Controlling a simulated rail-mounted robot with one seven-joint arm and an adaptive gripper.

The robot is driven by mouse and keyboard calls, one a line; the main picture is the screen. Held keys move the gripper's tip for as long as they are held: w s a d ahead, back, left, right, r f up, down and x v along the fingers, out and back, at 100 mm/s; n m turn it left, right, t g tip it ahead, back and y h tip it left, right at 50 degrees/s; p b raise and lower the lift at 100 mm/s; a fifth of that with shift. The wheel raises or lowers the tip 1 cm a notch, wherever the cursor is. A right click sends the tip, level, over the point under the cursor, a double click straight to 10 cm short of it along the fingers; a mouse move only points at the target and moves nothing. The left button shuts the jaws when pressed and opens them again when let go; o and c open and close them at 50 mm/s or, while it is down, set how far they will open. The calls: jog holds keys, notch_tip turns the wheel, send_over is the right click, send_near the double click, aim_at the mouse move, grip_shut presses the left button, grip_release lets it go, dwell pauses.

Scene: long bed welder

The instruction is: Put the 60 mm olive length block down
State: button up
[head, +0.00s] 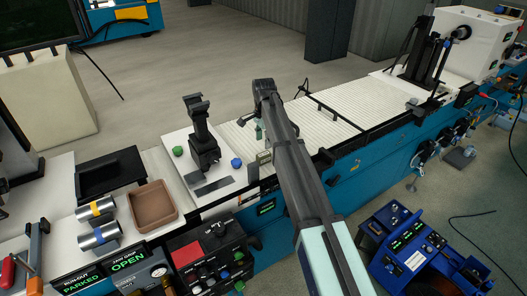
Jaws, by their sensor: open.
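My arm reaches from the bottom of the head view up to the long bed and bends down at its far end. My gripper (261,147) is small in the picture and partly hidden behind my forearm; it is open. A small olive block (264,157) shows just below it, close to the white plate's right edge. I cannot tell whether the block touches the fingers or what it rests on. No size marking on it is readable.
A black clamp post (203,140) stands on the white plate, with green (178,152) and blue (236,163) knobs beside it. A brown tray (153,205), black tray (110,175) and two metal cylinders (98,223) lie left. The ribbed bed (330,105) is largely clear.

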aim_at(264, 154)
jog(key=shift+r+b, duration=0.5)
jog(key=shift+r, duration=2.2)
